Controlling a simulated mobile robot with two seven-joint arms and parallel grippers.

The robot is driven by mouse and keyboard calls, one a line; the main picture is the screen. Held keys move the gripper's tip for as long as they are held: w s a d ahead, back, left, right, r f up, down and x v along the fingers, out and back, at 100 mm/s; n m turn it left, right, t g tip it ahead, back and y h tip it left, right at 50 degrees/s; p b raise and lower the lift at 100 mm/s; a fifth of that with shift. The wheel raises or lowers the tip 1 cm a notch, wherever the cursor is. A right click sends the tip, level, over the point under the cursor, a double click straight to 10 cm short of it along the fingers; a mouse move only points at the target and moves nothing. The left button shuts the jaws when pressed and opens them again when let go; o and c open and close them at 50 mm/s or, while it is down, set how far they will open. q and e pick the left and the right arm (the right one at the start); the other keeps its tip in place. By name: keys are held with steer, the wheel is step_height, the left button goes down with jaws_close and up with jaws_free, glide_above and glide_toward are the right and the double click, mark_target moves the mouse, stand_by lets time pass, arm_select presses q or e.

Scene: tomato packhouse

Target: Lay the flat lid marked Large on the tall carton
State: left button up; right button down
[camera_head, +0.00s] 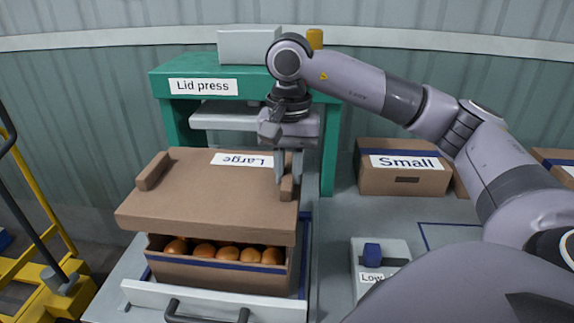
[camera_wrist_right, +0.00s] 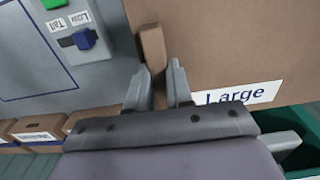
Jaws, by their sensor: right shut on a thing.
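The flat brown lid marked Large (camera_head: 205,205) is over the carton of tomatoes (camera_head: 215,275) in the head view. It covers most of the opening, and tomatoes show in a gap along the front. The lid looks a little tilted; whether it touches the carton's rim I cannot tell. My right gripper (camera_head: 287,180) is shut on the handle block at the lid's right end. In the right wrist view the fingers (camera_wrist_right: 160,90) close around this block (camera_wrist_right: 153,48), beside the Large label (camera_wrist_right: 240,95). My left gripper is not in view.
The carton sits on a pale tray with a dark handle (camera_head: 205,314) before the green lid press (camera_head: 160,105). A Small box (camera_head: 400,182) and a switch box marked Low (camera_head: 361,275) stand right. A yellow frame (camera_head: 50,220) is at left.

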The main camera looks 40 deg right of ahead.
steer(key=shift+f+b, duration=2.6)
steer(key=shift+f, duration=1.05)
steer(key=c, duration=0.9)
jaws_free()
steer(key=shift+c, duration=0.2)
steer(key=shift+r, duration=3.6)
